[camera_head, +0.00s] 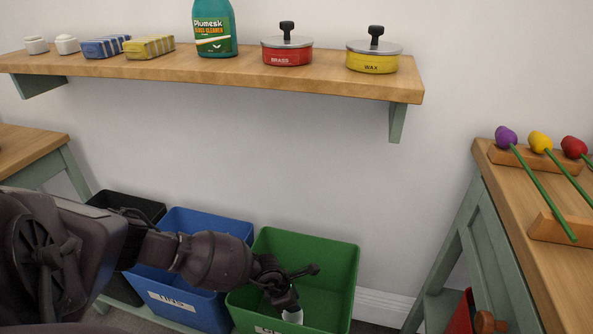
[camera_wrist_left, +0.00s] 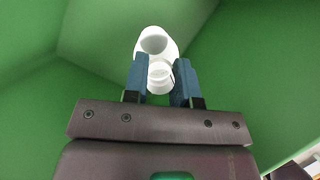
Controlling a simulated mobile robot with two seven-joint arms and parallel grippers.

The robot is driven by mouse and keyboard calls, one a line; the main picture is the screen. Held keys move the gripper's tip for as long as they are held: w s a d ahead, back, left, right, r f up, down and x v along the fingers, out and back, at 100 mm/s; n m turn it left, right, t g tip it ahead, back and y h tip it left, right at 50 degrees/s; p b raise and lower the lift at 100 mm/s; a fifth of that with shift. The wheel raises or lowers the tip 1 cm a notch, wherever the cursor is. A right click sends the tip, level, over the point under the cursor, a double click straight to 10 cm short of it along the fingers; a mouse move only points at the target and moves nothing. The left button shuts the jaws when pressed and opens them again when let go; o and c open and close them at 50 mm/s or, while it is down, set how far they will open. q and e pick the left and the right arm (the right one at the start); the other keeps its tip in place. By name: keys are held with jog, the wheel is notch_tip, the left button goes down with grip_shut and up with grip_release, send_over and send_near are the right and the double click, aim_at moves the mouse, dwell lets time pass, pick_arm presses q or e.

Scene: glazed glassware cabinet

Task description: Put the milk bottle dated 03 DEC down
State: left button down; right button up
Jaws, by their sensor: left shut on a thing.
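My left gripper (camera_head: 285,297) reaches down into the green bin (camera_head: 340,262). It is shut on a white bottle (camera_head: 293,316), of which only a small part shows in the head view. In the left wrist view, the two blue fingertips (camera_wrist_left: 160,84) stand on either side of the bottle's neck, and the white bottle (camera_wrist_left: 153,42) has a round opening facing the camera. Green bin walls surround it. No date can be read on the bottle, and I cannot tell whether its base touches the bin floor. My right gripper is not in view.
A blue bin (camera_head: 180,311) labelled TINS and a black bin (camera_head: 130,203) stand left of the green one. A wooden shelf (camera_head: 215,78) with a cleaner bottle, tins and sponges hangs above. A bench (camera_head: 500,205) with coloured-headed sticks stands at right.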

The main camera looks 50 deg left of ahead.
pick_arm(q)
jog(key=shift+w+r, duration=0.1)
jog(key=shift+w, duration=0.1)
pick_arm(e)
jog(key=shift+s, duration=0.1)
pick_arm(q)
jog(key=c, duration=0.9)
grip_release()
jog(key=shift+s+f, duration=0.1)
jog(key=shift+f, duration=0.1)
jog(key=shift+r, duration=0.25)
jog(key=p+v, duration=0.5)
jog(key=v, duration=0.6)
jog(key=shift+s+a+r, duration=0.15)
jog(key=shift+s+r, duration=0.05)
jog(key=shift+r, duration=0.1)
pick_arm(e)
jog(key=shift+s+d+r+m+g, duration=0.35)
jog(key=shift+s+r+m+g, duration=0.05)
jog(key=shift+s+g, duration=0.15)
pick_arm(q)
jog(key=shift+s, duration=0.1)
